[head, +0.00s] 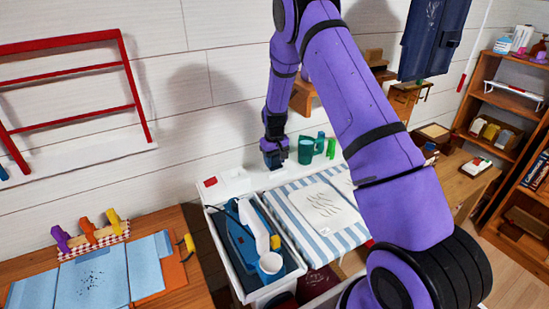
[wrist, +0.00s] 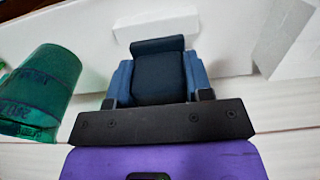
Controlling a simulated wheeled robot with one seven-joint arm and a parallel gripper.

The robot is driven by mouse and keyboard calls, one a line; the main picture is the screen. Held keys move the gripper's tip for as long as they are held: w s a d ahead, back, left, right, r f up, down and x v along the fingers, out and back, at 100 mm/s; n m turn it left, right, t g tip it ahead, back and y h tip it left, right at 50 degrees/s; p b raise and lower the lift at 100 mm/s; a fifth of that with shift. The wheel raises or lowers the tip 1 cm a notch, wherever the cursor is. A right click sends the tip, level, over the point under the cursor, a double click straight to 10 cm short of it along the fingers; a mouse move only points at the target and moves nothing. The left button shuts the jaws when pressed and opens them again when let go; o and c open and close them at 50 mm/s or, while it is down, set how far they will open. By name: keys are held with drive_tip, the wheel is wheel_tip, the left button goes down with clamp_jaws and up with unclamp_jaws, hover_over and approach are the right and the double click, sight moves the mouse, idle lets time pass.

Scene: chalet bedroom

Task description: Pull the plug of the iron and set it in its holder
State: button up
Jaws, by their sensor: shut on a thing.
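The blue iron (head: 238,238) lies in a white-rimmed bay of the stand at lower centre in the head view, with a pale part beside it. My gripper (head: 273,161) points down over the white ledge behind the ironing surface, beyond the iron. In the wrist view my gripper (wrist: 158,85) is shut on a dark block between its blue sides. I cannot tell for certain that this block is the plug; its cord does not show. Whether it touches the ledge is unclear. I cannot make out the plug's holder.
Green cups (head: 319,144) stand right of my gripper; one is close on the left in the wrist view (wrist: 42,92). A white box (head: 234,179) is on the ledge to the left. A white cup (head: 270,264) stands by the iron. A striped ironing surface (head: 290,208) lies to the right.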

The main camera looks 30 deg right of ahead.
drive_tip(key=shift+f, duration=0.2)
idle(0.6)
drive_tip(key=o, duration=1)
drive_tip(key=shift+r, duration=0.1)
wheel_tip(320, 180, up, 11)
drive_tip(key=s+a+r+t, duration=0.1)
drive_tip(key=s+a+r, duration=0.2)
drive_tip(key=s+r, duration=0.75)
drive_tip(key=s+a+r+t, duration=0.2)
drive_tip(key=s+a+r, duration=0.35)
drive_tip(key=r, duration=0.85)
drive_tip(key=s+a+r+t, duration=0.1)
drive_tip(key=s+r, duration=0.1)
drive_tip(key=s, duration=1)
drive_tip(key=s+r+t, duration=0.1)
drive_tip(key=s+r, duration=0.1)
drive_tip(key=s, duration=1.1)
drive_tip(key=shift+s+a+r, duration=0.15)
drive_tip(key=shift+s+a, duration=0.05)
drive_tip(key=shift+a, duration=0.15)
